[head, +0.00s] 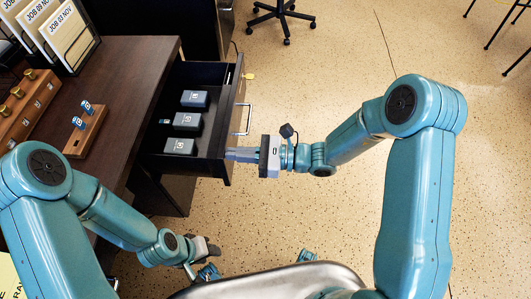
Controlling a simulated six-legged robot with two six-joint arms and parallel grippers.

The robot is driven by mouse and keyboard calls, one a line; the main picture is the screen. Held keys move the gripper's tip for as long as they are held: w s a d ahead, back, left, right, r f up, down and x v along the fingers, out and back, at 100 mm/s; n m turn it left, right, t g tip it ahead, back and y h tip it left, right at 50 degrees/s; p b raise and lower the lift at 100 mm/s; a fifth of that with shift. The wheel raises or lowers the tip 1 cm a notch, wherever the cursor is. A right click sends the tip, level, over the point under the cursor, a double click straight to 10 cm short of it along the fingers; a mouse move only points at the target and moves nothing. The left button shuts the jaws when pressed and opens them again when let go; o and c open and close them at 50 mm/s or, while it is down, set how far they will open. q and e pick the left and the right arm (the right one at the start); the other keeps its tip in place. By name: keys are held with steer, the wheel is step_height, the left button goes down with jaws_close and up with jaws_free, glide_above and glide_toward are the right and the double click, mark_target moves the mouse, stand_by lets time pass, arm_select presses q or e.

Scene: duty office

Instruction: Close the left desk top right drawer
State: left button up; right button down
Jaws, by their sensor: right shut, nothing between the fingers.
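The drawer (212,155) of the dark wood desk (128,78) stands pulled out to the right. Inside it lie several small dark grey boxes. Its front panel (236,100) carries a silver bar handle (246,119) and a yellow tag near the far end. My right gripper (232,154) is shut and empty, its fingers at the near part of the drawer front, below the handle; whether they touch it I cannot tell. My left gripper (205,262) is low near the bottom of the view, away from the drawer; its fingers are too small and partly hidden to judge.
On the desk top are file folders (58,28), a wooden rack with brass knobs (22,108) and a small wooden block with blue-tipped items (86,133). A wheeled chair base (283,15) stands at the back. The speckled floor right of the drawer is clear.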

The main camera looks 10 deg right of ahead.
steer(key=b+x, duration=0.1)
steer(key=x, duration=1.6)
steer(key=shift+a+b, duration=0.35)
steer(key=shift+a, duration=0.05)
steer(key=shift+w+f, duration=0.1)
steer(key=shift+d, duration=0.1)
